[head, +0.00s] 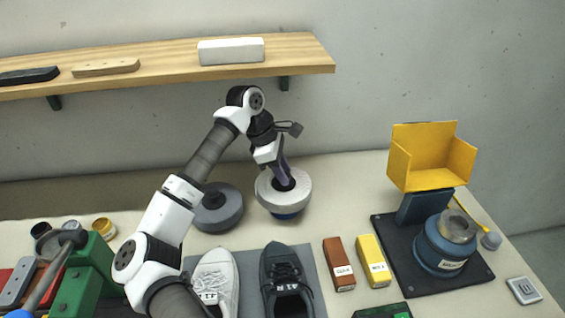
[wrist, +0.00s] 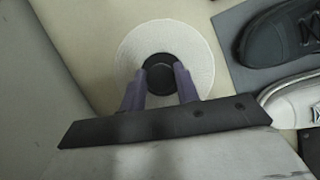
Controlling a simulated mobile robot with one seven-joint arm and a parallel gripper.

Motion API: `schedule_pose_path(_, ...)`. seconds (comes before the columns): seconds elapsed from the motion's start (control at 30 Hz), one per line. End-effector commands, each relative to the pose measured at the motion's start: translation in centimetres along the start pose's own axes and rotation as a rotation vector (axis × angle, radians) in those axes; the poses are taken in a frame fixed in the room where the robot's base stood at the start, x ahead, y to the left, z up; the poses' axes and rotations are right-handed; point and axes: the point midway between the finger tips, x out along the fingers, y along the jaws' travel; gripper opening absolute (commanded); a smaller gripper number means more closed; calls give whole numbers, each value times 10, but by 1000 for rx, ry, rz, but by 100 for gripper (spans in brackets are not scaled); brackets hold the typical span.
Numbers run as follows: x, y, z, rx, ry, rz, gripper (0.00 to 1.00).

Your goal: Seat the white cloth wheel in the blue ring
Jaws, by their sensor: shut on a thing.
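The white cloth wheel (head: 302,196) is a thick pale disc with a dark hub in its middle. My gripper (head: 284,184) comes down from above and is shut on the wheel's dark hub. In the wrist view the purple fingers (wrist: 160,82) flank the hub and the white wheel (wrist: 199,60) spreads around them; the ring is hidden there.
A dark grey wheel (head: 221,216) lies just left of the white one. In front are a white shoe (head: 215,278) and a dark shoe (head: 287,281) on a grey mat. Red (head: 338,262) and yellow (head: 372,258) blocks and a yellow-hooded blue machine (head: 444,247) stand to the right.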

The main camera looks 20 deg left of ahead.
Motion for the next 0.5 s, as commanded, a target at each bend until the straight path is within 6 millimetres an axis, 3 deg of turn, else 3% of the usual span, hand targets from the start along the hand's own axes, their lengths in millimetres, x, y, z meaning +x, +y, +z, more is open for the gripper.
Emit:
schedule_pose_path(0.2,18,0,-7,1,-3,1,0)
schedule_pose_path(0.5,27,0,-11,2,-1,0,0)
